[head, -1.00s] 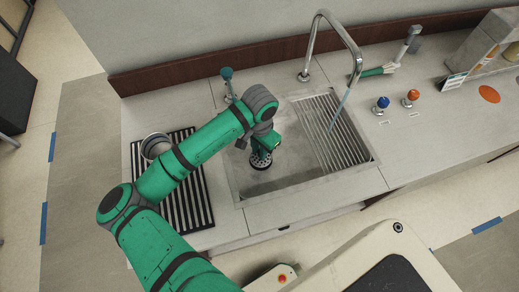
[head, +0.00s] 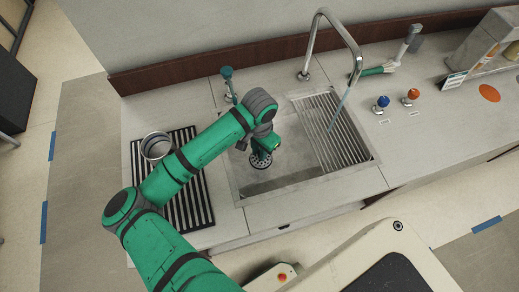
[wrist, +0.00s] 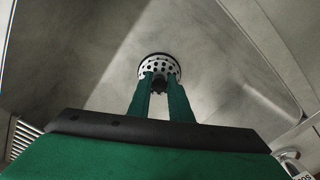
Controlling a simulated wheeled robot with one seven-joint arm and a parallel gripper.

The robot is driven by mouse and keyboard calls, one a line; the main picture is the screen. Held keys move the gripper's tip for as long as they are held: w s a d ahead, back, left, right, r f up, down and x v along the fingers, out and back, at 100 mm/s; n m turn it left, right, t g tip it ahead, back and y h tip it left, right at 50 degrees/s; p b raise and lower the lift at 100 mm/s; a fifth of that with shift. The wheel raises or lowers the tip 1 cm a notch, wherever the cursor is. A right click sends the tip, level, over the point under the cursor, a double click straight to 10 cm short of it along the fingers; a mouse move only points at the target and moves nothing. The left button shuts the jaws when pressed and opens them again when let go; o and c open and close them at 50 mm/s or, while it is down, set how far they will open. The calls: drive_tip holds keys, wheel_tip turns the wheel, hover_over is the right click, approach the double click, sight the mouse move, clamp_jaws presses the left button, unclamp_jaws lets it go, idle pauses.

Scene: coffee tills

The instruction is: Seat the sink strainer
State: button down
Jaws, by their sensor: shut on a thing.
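The sink strainer (head: 260,161) is a round metal basket with holes and a dark rim, low in the left part of the sink basin (head: 288,182). My gripper (head: 263,152) is above it, pointing down, with its fingers shut on the strainer's middle. In the wrist view the perforated strainer (wrist: 159,66) shows beyond the two green fingers (wrist: 160,85), which close around a dark knob at its centre. The drain opening is not visible, and I cannot tell whether the strainer touches the basin floor.
A ribbed drainboard (head: 331,130) fills the sink's right side, under a tall arched faucet (head: 318,38). A metal cup (head: 156,146) stands on a black striped mat (head: 190,213) at left. Blue (head: 382,102) and orange (head: 413,94) knobs stand on the right counter.

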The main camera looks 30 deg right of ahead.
drive_tip(key=shift+f, duration=0.4)
drive_tip(key=c, duration=1.5)
unclamp_jaws()
drive_tip(key=shift+c, duration=0.2)
wheel_tip(320, 180, up, 11)
drive_tip(key=shift+d+f, duration=0.1)
drive_tip(key=shift+f, duration=0.05)
